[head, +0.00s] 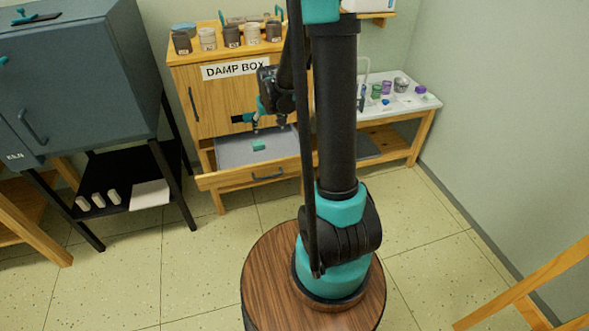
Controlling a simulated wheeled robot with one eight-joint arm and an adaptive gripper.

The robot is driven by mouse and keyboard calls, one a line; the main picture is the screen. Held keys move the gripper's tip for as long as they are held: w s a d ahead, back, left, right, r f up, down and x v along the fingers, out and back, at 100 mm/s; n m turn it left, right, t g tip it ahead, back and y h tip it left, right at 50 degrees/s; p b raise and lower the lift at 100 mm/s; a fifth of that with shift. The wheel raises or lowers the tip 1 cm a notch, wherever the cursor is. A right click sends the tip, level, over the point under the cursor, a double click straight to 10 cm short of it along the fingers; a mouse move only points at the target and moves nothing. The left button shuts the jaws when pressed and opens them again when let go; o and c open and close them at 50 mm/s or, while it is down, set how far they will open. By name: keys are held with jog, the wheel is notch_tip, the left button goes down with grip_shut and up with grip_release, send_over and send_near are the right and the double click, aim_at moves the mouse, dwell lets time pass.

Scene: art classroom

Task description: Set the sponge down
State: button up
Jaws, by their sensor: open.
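A small teal block (259,146), which looks like the sponge, lies on the grey bottom of the open drawer (234,179) of the wooden damp box cabinet. My gripper (268,127) is above the drawer, a little above and to the right of the teal block. It is open, and the block appears apart from it. The fingers are small and dark here, and my arm column hides part of the drawer's right side.
The damp box cabinet (220,98) carries several jars on top. A dark kiln-like cabinet (75,85) stands at left. A low table (410,107) with small pots stands at right. The tiled floor (215,265) in front is mostly clear.

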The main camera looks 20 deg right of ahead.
jog(key=s+d+r, duration=0.1)
jog(key=s+d, duration=0.1)
jog(key=s, duration=2.4)
jog(key=shift+r, duration=0.2)
